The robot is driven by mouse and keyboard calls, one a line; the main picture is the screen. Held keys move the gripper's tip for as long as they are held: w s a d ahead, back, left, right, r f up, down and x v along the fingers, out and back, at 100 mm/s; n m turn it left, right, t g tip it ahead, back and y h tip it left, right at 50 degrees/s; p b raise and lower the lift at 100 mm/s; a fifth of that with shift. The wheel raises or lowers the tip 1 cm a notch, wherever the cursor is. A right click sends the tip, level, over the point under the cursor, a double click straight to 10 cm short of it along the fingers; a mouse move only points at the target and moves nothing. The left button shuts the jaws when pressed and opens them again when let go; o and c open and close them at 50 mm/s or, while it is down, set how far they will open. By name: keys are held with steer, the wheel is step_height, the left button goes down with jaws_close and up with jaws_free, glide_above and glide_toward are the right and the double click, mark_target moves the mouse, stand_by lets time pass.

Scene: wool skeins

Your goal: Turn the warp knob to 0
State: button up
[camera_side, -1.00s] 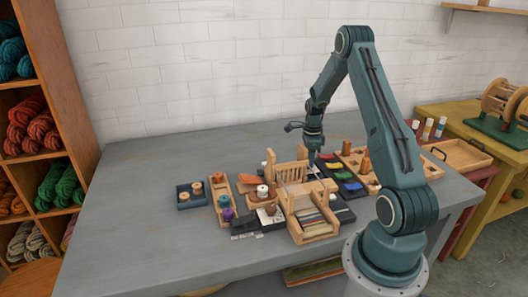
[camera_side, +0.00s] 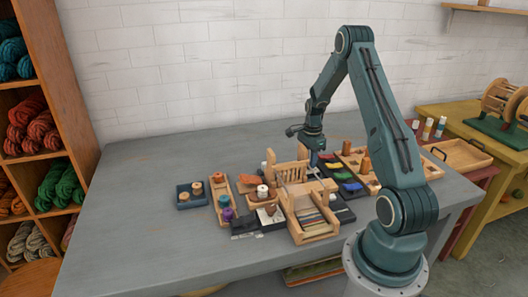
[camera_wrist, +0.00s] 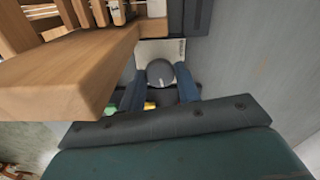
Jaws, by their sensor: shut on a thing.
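The warp knob (camera_wrist: 161,73) is a dark grey round knob with a small white mark on the side of its top nearer the bottom of the wrist view. It stands by a pale plate (camera_wrist: 158,50) with small dark print at its right; the print is too small to read. My gripper (camera_wrist: 160,84) has its two blue fingers on either side of the knob, shut on it. In the side view my gripper (camera_side: 315,157) points down just behind the wooden loom (camera_side: 303,192). The knob cannot be made out there.
A wooden loom part (camera_wrist: 70,75) stands close at the left of the fingers in the wrist view. Colored skeins lie in a dark tray (camera_side: 345,177) to the right. A spool rack (camera_side: 221,198) and a small blue tray (camera_side: 191,195) stand left. The table's left side is clear.

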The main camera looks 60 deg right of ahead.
steer(key=n, duration=0.6)
steer(key=shift+n, duration=0.3)
steer(key=n, duration=0.6)
steer(key=shift+n, duration=0.3)
steer(key=o, duration=1)
steer(key=shift+c, duration=0.2)
steer(key=shift+r, duration=0.2)
step_height(320, 180, up, 14)
steer(key=shift+f, duration=0.25)
